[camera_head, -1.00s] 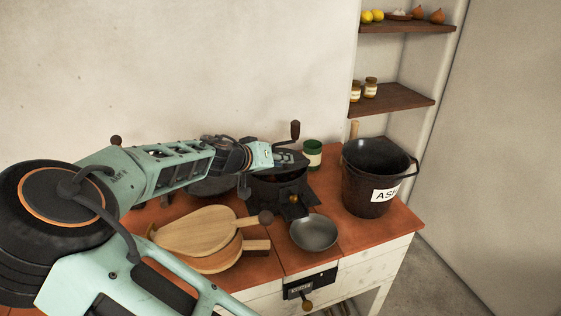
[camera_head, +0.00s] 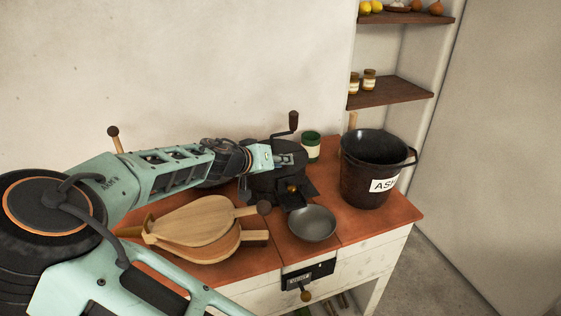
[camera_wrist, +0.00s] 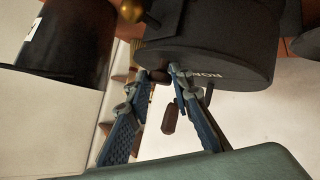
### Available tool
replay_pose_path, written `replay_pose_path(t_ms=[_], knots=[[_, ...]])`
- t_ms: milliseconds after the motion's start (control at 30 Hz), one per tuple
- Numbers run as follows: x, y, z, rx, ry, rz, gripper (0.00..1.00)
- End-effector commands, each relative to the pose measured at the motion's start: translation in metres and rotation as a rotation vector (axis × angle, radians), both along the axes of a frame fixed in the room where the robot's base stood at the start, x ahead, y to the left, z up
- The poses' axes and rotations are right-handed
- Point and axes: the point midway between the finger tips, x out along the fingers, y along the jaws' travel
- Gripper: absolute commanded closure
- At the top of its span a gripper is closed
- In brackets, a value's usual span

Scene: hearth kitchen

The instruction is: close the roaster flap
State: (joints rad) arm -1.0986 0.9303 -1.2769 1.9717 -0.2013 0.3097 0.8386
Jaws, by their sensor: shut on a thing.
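The black roaster (camera_head: 262,187) stands on the brick-red counter, with a brass knob (camera_head: 292,188) at its front and a crank with a wooden handle (camera_head: 293,121) behind. Its dark flap (camera_head: 292,150) lies low over the top, and the inside of the roaster is hidden. My gripper (camera_head: 285,160) is at the roaster's top. In the wrist view the gripper (camera_wrist: 157,73) has its fingertips at the dark, lettered roaster part (camera_wrist: 215,62), shut on a small brown piece between them, which looks like the flap's grip. The exact contact is partly hidden.
A black ash bucket (camera_head: 362,183) and a green jar (camera_head: 311,141) stand to the right of the roaster. A grey metal bowl (camera_head: 312,224) is in front. Wooden bellows (camera_head: 195,225) lie at left under my arm. Wall shelves (camera_head: 390,92) are behind.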

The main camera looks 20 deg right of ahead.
Motion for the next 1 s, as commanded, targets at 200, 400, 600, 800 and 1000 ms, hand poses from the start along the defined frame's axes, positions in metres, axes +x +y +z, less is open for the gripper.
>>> replay_pose_path(t_ms=[200, 400, 600, 800, 1000], knots=[[-0.005, -0.001, -0.006, 0.001, 0.014, -0.009, 0.72], [-0.005, -0.001, -0.006, 0.001, 0.013, -0.009, 0.62], [-0.005, 0.0, -0.005, 0.001, 0.012, -0.008, 0.62], [-0.011, 0.013, 0.003, 0.002, 0.01, -0.002, 0.62], [-0.025, 0.037, 0.023, 0.001, 0.005, 0.0, 0.62]])
